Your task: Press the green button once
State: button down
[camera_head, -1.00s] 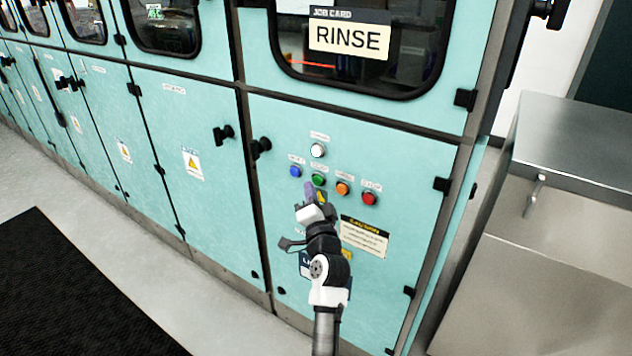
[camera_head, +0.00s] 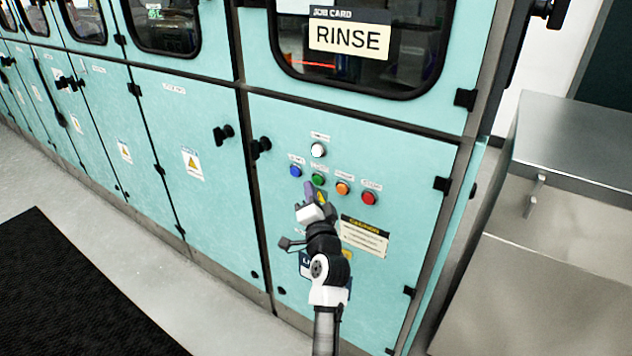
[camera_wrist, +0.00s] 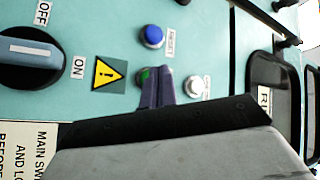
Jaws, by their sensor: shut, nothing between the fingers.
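The green button (camera_head: 318,180) sits on the teal cabinet panel, in a row between the blue button (camera_head: 296,171) and the orange button (camera_head: 342,188). My gripper (camera_head: 309,187) is shut and empty, its tips just below and left of the green button in the head view. In the wrist view the shut purple-grey fingers (camera_wrist: 158,74) cover part of the green button (camera_wrist: 144,75), and only its edge shows. I cannot tell whether the tips touch it.
A red button (camera_head: 369,198) ends the row, and a white button (camera_head: 318,150) sits above it. The wrist view shows a rotary switch (camera_wrist: 30,50) and a warning label (camera_wrist: 106,74). A steel cabinet (camera_head: 560,180) stands at the right; a black mat (camera_head: 70,290) lies on the floor.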

jog(key=shift+w+d, duration=0.1)
jog(key=shift+w+d, duration=0.1)
jog(key=shift+w, duration=0.1)
